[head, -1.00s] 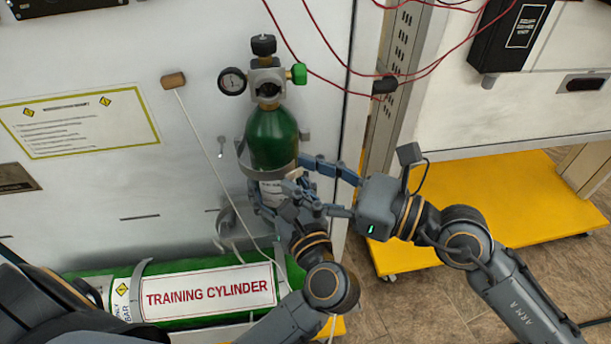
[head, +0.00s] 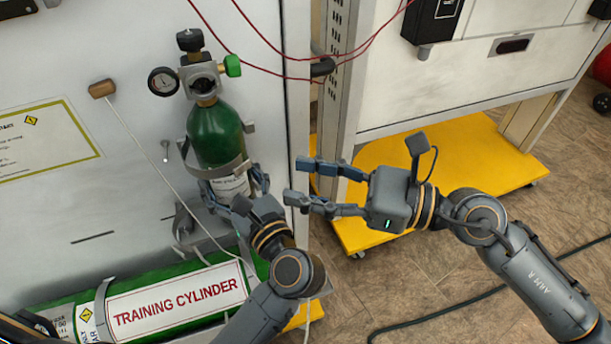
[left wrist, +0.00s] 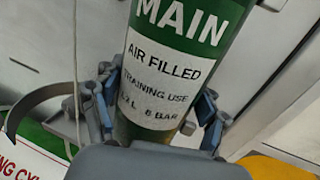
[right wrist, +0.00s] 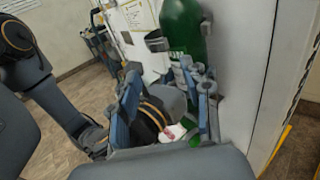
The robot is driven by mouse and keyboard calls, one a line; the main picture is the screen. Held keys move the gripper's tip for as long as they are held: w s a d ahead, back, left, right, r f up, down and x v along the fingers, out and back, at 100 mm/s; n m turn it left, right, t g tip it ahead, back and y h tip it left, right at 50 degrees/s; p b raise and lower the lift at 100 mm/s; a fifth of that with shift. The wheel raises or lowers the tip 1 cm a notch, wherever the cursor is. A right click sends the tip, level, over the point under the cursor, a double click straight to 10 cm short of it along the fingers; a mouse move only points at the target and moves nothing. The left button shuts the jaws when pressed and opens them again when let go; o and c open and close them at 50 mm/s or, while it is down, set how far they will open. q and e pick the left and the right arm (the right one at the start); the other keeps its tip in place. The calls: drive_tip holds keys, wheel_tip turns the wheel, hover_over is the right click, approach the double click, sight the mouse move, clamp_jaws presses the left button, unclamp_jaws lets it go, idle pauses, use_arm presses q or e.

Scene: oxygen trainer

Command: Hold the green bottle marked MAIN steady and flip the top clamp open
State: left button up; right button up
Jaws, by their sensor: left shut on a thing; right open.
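The green bottle (head: 216,135) stands upright, slightly tilted in the picture, against the white panel, with a valve and gauge on top. The left wrist view shows its MAIN label (left wrist: 182,18). My left gripper (head: 232,184) is shut around the bottle's lower, labelled part. The grey top clamp (head: 184,148) is at the bottle's mid-height, with a piece sticking out at the left and a grey band crossing the front; I cannot tell whether it is latched. My right gripper (head: 294,182) is open and empty, right of the bottle and apart from it.
A lower curved grey clamp arm (left wrist: 35,100) stands out left of the bottle. A lying training cylinder (head: 180,303) is below. Red cables (head: 262,40) cross above. A yellow platform (head: 455,175) is at right.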

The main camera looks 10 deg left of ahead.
drive_tip(key=shift+w+a, duration=0.15)
drive_tip(key=c, duration=0.4)
drive_tip(key=w+a+n+g+h, duration=0.2)
drive_tip(key=a, duration=0.1)
drive_tip(key=w+a+n+g+h, duration=0.1)
drive_tip(key=w, duration=0.1)
drive_tip(key=shift+a+f+n, duration=0.2)
drive_tip(key=shift+f+n, duration=0.15)
drive_tip(key=shift+n, duration=0.05)
clamp_jaws()
drive_tip(key=w+r+n+h, duration=0.4)
drive_tip(key=r+n+h, duration=0.4)
drive_tip(key=r+h, duration=0.55)
drive_tip(key=s+a+f, duration=0.3)
drive_tip(key=s+f, duration=0.2)
drive_tip(key=f, duration=0.4)
drive_tip(key=shift+f, duration=0.4)
